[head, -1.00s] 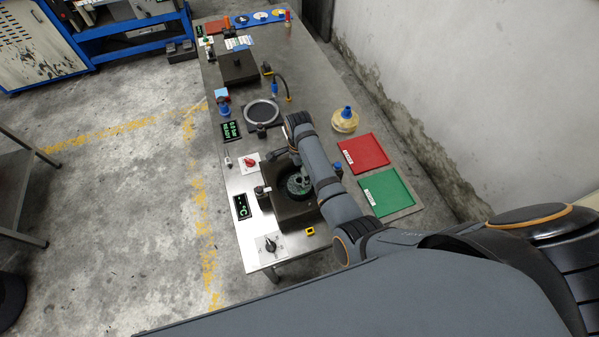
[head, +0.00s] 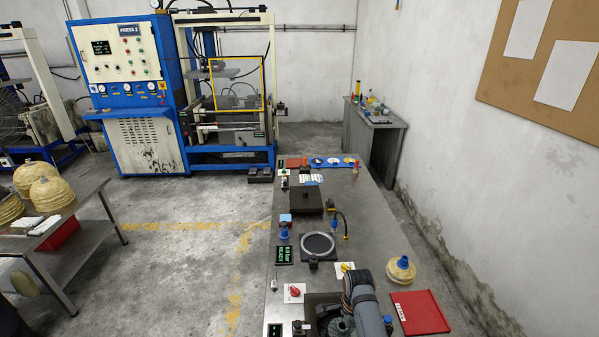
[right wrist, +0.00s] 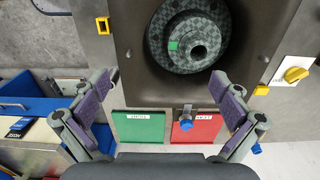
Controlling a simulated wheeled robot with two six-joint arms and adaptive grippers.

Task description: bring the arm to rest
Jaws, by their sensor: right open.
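My right arm (head: 362,300) shows at the bottom of the head view, over the near end of the steel table. Its gripper is hidden there. In the right wrist view my right gripper (right wrist: 166,83) is open, its purple-padded fingers wide apart with nothing between them. Beyond the fingertips is a dark block with a round recess (right wrist: 227,28), which holds a speckled dark round part (right wrist: 188,50) with a raised hub and a small green mark. The fingers look clear of it. My left gripper is in neither current view.
A red tray (head: 420,312) and a cream, blue-topped dome (head: 401,270) lie to the right of the arm. A green tray (right wrist: 138,126) shows in the wrist view. A ring on a dark plate (head: 318,245) and a dark block (head: 306,200) stand farther up the table.

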